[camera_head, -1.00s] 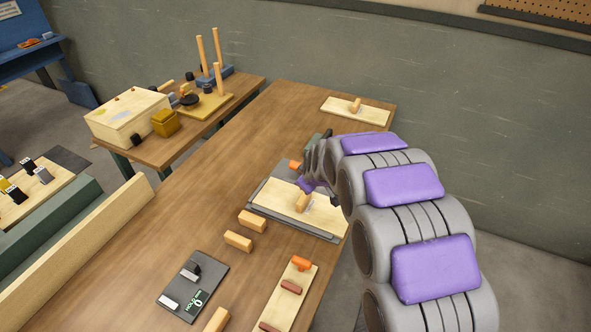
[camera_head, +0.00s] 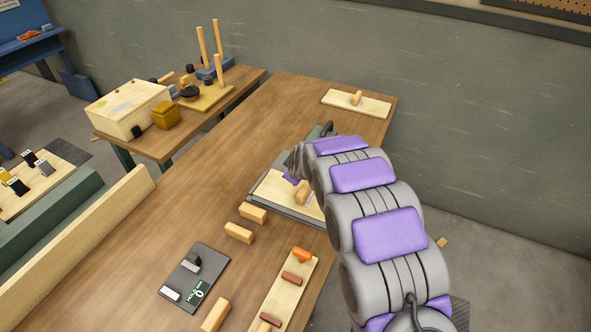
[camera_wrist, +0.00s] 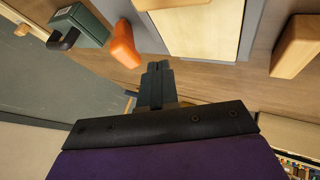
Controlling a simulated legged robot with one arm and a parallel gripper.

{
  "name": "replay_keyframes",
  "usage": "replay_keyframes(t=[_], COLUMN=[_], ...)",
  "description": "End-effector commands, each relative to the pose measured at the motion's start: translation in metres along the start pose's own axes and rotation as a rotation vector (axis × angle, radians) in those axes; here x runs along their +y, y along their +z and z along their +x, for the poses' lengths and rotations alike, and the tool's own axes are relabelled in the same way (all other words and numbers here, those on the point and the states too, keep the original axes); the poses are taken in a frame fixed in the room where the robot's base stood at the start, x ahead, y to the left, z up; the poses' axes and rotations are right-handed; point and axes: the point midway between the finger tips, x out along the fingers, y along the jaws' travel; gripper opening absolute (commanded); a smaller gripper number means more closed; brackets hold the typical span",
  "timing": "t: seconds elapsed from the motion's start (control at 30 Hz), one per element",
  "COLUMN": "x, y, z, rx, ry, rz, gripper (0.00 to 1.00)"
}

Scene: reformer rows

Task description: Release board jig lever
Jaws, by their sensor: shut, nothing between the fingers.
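The board jig is a grey base (camera_head: 258,206) with a pale board (camera_head: 272,188) lying on it, and a wooden knob (camera_head: 302,193) stands on the board. In the wrist view the pale board (camera_wrist: 217,25) and the jig's grey edge show at the top. An orange lever handle (camera_wrist: 124,44) sticks out beside the jig. In the head view my arm hides it. My gripper (camera_wrist: 158,66) is shut and empty. Its tips are just right of the orange handle in the wrist view, with a visible gap between them.
A green block (camera_wrist: 82,24) with a black hook sits beyond the handle. Two loose wooden blocks (camera_head: 239,232) lie in front of the jig. A dark panel (camera_head: 195,275) and a board with an orange knob (camera_head: 288,290) are nearer. Another knobbed board (camera_head: 352,103) lies at the far end.

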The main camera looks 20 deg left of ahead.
Motion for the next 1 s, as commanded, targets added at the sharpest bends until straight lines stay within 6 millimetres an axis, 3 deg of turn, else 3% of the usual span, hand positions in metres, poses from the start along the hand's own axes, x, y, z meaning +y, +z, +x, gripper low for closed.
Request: replay_keyframes(t=[0.47, 0.7, 1.0], x=[0.0, 0.027, 0.038], y=[0.001, -0.004, -0.004], z=[0.071, 0.076, 0.08], rx=[0.002, 0.006, 0.003], ry=[0.001, 0.003, 0.003], rz=[0.0, 0.002, 0.001], gripper=[0.0, 0.0, 0.0])
